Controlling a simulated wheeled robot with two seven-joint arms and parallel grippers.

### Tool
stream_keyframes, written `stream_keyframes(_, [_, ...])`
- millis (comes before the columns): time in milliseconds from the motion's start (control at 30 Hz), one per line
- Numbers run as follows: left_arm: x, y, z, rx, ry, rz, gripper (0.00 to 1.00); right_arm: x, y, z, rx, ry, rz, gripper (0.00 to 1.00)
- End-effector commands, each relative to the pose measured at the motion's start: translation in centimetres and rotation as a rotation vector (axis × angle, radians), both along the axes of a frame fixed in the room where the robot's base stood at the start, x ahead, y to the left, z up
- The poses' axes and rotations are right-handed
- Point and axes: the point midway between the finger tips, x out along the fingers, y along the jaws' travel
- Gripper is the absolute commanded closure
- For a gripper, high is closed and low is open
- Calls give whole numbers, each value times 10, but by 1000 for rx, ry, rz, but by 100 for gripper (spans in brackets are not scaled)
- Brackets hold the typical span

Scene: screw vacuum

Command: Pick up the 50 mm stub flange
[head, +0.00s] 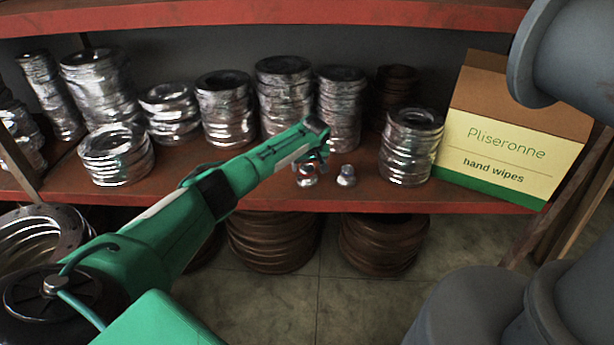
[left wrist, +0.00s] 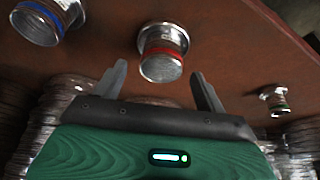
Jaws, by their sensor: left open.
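Three small metal stub flanges show in the left wrist view. One with a red band (left wrist: 163,50) is at the top middle, one with a blue band (left wrist: 42,18) at the top left, and a smaller-looking one (left wrist: 275,99) at the right. I cannot read which is 50 mm. My left gripper (left wrist: 159,72) is open, its fingers apart on either side of the red-banded flange's near end, holding nothing. In the head view my left gripper (head: 318,150) is over the shelf's front, partly hiding a flange (head: 306,177); another flange (head: 347,176) stands just right. My right gripper is out of view.
The red-edged shelf (head: 250,203) holds stacks of metal flanges (head: 285,95) behind and left of the gripper. A single stack (head: 410,145) and a hand wipes box (head: 497,150) stand right. The upper shelf edge (head: 250,15) is overhead. Rusty flanges (head: 272,243) lie below.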

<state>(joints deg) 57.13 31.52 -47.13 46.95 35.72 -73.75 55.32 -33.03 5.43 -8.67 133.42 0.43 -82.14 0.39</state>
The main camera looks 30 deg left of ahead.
Motion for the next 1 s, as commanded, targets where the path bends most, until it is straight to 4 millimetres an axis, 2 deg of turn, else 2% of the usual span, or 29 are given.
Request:
stream_keyframes(33, [2,4,-8,2,0,2,27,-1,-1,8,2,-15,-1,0])
stream_keyframes(200, [7,9,-25,0,1,0,27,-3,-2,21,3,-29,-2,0])
stream_keyframes(533, [8,11,-29,1,-1,0,27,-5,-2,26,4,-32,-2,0])
stream_keyframes(567, [8,11,-29,1,-1,0,29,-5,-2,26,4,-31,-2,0])
stream_keyframes(833, [8,11,-29,1,-1,0,82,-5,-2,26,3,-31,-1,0])
stream_keyframes(1000, [9,11,-28,0,-1,0,83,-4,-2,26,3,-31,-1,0])
